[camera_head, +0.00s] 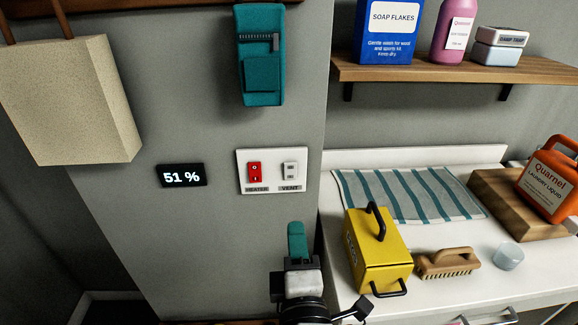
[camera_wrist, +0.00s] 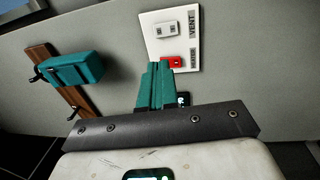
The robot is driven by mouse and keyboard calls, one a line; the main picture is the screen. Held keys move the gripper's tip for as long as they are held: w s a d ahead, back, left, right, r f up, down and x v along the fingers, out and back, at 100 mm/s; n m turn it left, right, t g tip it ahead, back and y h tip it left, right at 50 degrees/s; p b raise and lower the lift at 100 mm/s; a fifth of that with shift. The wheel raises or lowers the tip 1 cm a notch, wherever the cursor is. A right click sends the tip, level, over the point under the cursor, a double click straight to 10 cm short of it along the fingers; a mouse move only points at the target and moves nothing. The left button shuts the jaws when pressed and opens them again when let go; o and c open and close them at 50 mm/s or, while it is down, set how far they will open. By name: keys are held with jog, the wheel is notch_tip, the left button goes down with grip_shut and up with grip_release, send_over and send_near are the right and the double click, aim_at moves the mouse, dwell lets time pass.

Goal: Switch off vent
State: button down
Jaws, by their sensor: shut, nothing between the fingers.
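The white switch panel (camera_head: 272,187) is on the grey wall. Its red heater switch (camera_head: 255,172) is on the left and its pale vent switch (camera_head: 290,171) on the right, each with a label below. In the wrist view the panel appears turned, with the vent switch (camera_wrist: 166,31) beyond the heater switch (camera_wrist: 172,62). I cannot tell which way the vent rocker is set. My gripper (camera_head: 297,228) is shut and empty, its teal fingers together just below the panel's right side. In the wrist view the fingertips (camera_wrist: 160,66) overlap the picture near the heater switch; contact is not clear.
A black display (camera_head: 182,176) reads 51 % left of the panel. A teal wall unit (camera_head: 260,75) hangs above it. Right of my gripper, the white counter (camera_head: 330,240) holds a yellow box (camera_head: 385,262), a brush (camera_head: 447,262) and an orange laundry bottle (camera_head: 549,182). A shelf (camera_head: 450,71) is above.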

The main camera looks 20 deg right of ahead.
aim_at(289, 167)
jog(key=shift+w, duration=0.15)
jog(key=p+x, duration=0.4)
jog(key=x, duration=1)
jog(key=shift+r, duration=0.1)
jog(key=shift+w+d, duration=0.1)
dwell(0.4)
